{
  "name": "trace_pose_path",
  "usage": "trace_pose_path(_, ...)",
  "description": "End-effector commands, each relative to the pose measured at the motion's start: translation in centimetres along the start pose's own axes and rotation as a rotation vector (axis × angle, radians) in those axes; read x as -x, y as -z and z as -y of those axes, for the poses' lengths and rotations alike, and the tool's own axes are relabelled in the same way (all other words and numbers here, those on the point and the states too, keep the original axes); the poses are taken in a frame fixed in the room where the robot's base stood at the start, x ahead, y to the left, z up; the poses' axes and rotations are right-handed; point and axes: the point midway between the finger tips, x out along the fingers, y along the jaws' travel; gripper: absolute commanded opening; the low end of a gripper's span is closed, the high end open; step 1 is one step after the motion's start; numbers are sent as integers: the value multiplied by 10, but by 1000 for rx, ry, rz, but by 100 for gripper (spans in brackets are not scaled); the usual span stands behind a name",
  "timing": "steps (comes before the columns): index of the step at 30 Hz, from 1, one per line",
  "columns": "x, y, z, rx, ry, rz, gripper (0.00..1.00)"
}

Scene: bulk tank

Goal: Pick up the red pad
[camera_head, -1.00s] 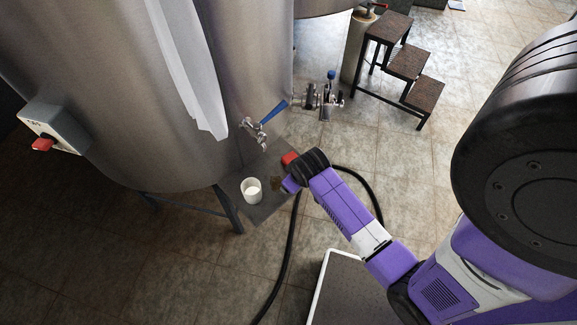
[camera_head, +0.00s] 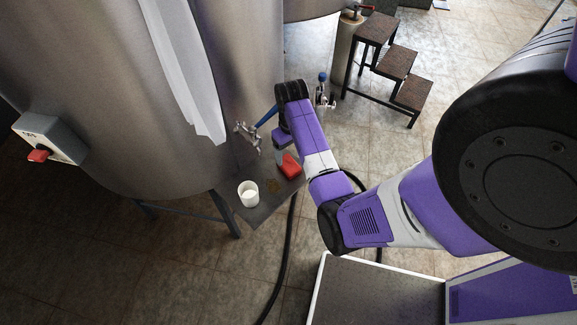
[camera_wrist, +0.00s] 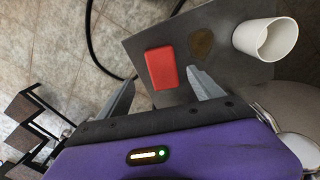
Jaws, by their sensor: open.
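The red pad (camera_head: 290,166) lies on the grey metal shelf (camera_head: 262,208) below the tank's tap. In the wrist view the red pad (camera_wrist: 161,68) shows whole, near the shelf's edge. My gripper (camera_wrist: 158,92) is open and empty. Its two fingers point toward the pad, one toward each side of it, and the pad shows between and beyond their tips. In the head view my gripper (camera_head: 279,152) is beside the pad, partly hidden by my wrist. I cannot tell the exact height above the shelf.
A white cup (camera_head: 248,193) stands on the shelf, with a brown stain (camera_head: 272,185) near it. A black hose (camera_head: 288,250) runs on the floor. Steps (camera_head: 393,66) stand behind.

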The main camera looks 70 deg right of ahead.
Motion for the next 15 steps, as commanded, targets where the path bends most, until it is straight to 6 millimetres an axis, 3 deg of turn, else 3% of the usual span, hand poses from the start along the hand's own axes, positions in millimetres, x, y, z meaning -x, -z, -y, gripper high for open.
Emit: trace_pose_path(15, -45, 5, 3, -4, 8, 13, 75)
